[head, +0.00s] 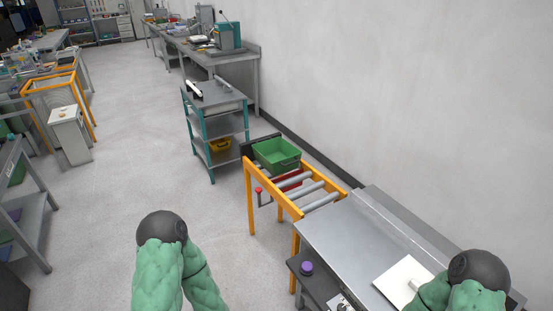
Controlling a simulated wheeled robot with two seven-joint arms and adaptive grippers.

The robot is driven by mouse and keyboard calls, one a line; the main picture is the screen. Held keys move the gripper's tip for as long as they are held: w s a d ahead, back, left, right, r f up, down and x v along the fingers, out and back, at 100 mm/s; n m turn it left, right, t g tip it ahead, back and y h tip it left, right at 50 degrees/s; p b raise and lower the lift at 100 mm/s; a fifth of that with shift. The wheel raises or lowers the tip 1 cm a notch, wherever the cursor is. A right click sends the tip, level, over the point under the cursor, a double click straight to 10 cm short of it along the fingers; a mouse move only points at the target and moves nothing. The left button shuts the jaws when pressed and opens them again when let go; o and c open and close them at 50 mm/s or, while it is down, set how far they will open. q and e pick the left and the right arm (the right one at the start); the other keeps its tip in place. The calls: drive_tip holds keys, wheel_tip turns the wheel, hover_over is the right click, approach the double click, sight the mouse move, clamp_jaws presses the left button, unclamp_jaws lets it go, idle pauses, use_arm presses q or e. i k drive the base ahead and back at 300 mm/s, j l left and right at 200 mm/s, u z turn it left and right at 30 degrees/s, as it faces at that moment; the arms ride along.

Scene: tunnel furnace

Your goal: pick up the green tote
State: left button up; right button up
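The green tote (271,161) is an open rectangular bin. It sits upright at the far end of an orange-framed roller stand (296,211), close to the wall. Its inside looks empty. Only rounded green-and-dark parts of my two arms show at the bottom of the head view, one left of centre and one at the right. Both are well short of the tote, and nothing of mine touches it. Neither gripper can be seen.
A steel bench (355,243) adjoins the near end of the roller stand, with a white panel (398,277) on it. A purple round item (306,268) sits on a lower dark shelf. A grey cart (216,97) stands behind the tote. Open floor (115,190) lies left.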

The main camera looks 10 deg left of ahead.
sight(276, 154)
drive_tip(key=i+j+z, duration=0.1)
drive_tip(key=i+j, duration=0.55)
drive_tip(key=j, duration=0.2)
drive_tip(key=i+j+z, duration=0.15)
drive_tip(key=i+j, duration=0.15)
drive_tip(key=j, duration=0.15)
drive_tip(key=i+j, duration=0.3)
drive_tip(key=j, duration=0.2)
drive_tip(key=z, duration=0.05)
